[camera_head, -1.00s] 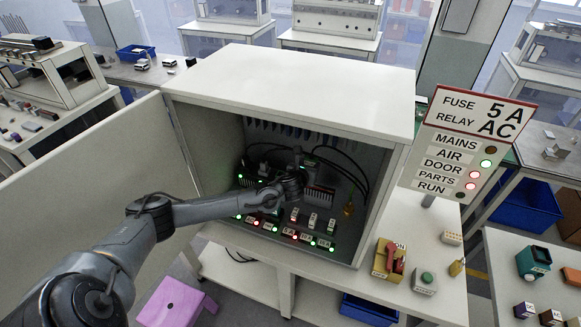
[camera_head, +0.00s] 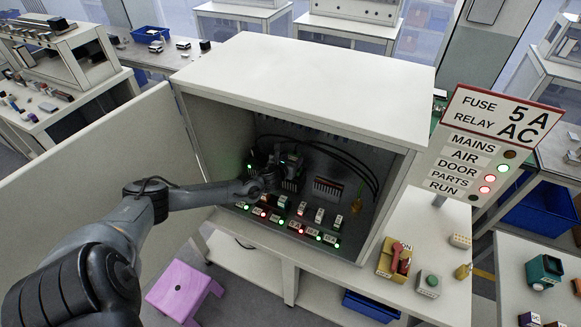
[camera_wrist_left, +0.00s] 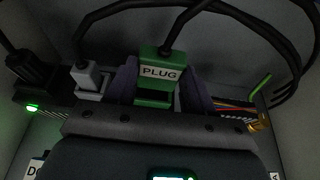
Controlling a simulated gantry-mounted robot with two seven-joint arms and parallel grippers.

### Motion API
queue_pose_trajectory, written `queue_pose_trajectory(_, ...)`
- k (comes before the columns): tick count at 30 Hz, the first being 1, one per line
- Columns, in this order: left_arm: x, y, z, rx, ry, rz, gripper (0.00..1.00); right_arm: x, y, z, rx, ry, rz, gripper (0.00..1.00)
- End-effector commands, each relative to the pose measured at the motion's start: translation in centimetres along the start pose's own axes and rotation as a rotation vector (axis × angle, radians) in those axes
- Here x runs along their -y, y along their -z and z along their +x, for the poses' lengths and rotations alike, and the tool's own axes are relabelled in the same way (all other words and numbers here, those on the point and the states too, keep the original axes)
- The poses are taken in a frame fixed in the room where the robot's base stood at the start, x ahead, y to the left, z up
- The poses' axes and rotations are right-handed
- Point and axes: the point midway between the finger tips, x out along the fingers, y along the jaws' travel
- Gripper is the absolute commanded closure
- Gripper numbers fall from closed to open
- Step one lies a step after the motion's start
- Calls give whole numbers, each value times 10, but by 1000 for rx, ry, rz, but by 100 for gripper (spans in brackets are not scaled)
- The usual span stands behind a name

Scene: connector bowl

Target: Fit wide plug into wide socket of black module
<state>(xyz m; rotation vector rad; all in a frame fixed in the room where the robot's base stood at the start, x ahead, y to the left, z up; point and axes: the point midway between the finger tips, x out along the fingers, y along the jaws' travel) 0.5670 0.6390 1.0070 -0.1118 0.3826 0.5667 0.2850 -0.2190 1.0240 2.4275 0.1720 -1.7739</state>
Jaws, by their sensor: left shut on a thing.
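My left gripper (camera_head: 282,172) reaches into the open cabinet. In the left wrist view its two purple-grey fingers (camera_wrist_left: 158,85) are shut on a green plug (camera_wrist_left: 153,92) with a white PLUG label. A black cable rises from the plug's top. A black module (camera_wrist_left: 30,90) with a lit green lamp is to the left of the plug, with a grey narrow plug (camera_wrist_left: 85,76) between them. The gripper body hides what lies below the plug, so I cannot tell whether it touches a socket. My right gripper is not in view.
A white pin strip (camera_head: 328,185) is on the cabinet's back panel, right of my gripper. Black cables (camera_head: 345,160) loop across the right side. A row of small modules with red and green lamps (camera_head: 300,228) lines the cabinet front. The cabinet door (camera_head: 95,180) stands open left.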

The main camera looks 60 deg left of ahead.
Motion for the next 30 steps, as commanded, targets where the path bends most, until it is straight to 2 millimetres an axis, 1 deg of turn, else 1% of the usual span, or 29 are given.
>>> queue_pose_trajectory(5, -5, 6, 2, 0, 1, -2, 78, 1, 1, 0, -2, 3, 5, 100)
queue_pose_trajectory(12, -4, 33, 13, -1, -1, -3, 78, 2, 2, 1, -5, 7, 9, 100)
queue_pose_trajectory(15, -5, 38, 16, 0, -1, -2, 78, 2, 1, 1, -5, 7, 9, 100)
queue_pose_trajectory(27, -5, 42, 17, 1, 0, -1, 78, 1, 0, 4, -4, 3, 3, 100)
queue_pose_trajectory(28, -5, 43, 17, 0, 0, -1, 46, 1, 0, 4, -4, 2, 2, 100)
queue_pose_trajectory(30, -5, 42, 17, 0, 0, -1, 36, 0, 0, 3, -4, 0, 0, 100)
